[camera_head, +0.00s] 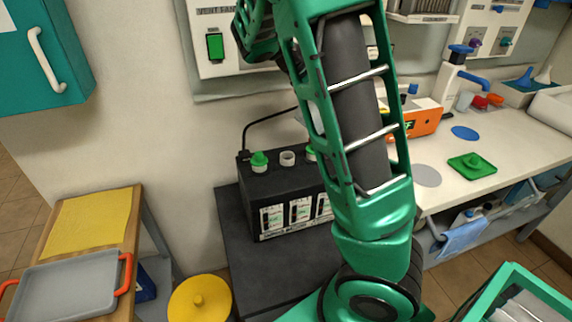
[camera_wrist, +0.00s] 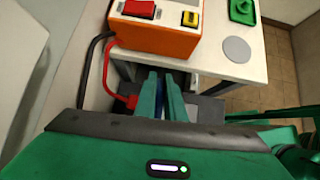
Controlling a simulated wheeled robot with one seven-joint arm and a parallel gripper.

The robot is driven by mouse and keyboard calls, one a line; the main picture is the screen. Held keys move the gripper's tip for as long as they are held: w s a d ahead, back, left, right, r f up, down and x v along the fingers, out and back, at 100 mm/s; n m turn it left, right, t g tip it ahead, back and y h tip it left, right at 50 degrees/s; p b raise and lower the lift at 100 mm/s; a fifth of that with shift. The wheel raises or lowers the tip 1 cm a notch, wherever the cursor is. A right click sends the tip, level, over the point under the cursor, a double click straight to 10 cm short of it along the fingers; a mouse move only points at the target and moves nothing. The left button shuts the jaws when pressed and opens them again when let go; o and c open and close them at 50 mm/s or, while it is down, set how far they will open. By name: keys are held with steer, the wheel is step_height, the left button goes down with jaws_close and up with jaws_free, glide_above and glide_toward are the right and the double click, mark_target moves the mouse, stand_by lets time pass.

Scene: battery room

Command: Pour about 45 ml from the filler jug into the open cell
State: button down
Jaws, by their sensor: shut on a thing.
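The black battery (camera_head: 290,200) stands on a dark stand left of my arm in the head view. One cell (camera_head: 287,158) shows as an open white ring; a green cap (camera_head: 259,160) sits on the cell left of it, and another green cap is partly behind my arm. In the wrist view my gripper (camera_wrist: 164,84) is shut, with a thin blue part (camera_wrist: 160,86) between its fingers, likely the filler jug's handle. The jug's body and spout are hidden. The head view does not clearly show my gripper, as my arm blocks that area.
An orange device (camera_wrist: 155,32) with red and black leads sits on the white bench (camera_head: 455,150). A green dish (camera_head: 472,166) and grey disc (camera_head: 427,175) lie nearby. A grey tray (camera_head: 70,285) is on the left cart. A yellow lidded bin (camera_head: 200,300) stands in front.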

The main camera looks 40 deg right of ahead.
steer(key=d+f+t+y+b, duration=0.1)
steer(key=d+f+y+b, duration=0.2)
steer(key=y, duration=0.4)
steer(key=shift+s+d+f+t+y, duration=0.3)
steer(key=shift+s+d+f, duration=0.1)
steer(key=shift+d+f, duration=0.3)
stand_by(0.5)
steer(key=shift+b, duration=0.3)
steer(key=c, duration=2.4)
jaws_free()
steer(key=shift+c, duration=0.2)
jaws_close()
steer(key=shift+r, duration=2.45)
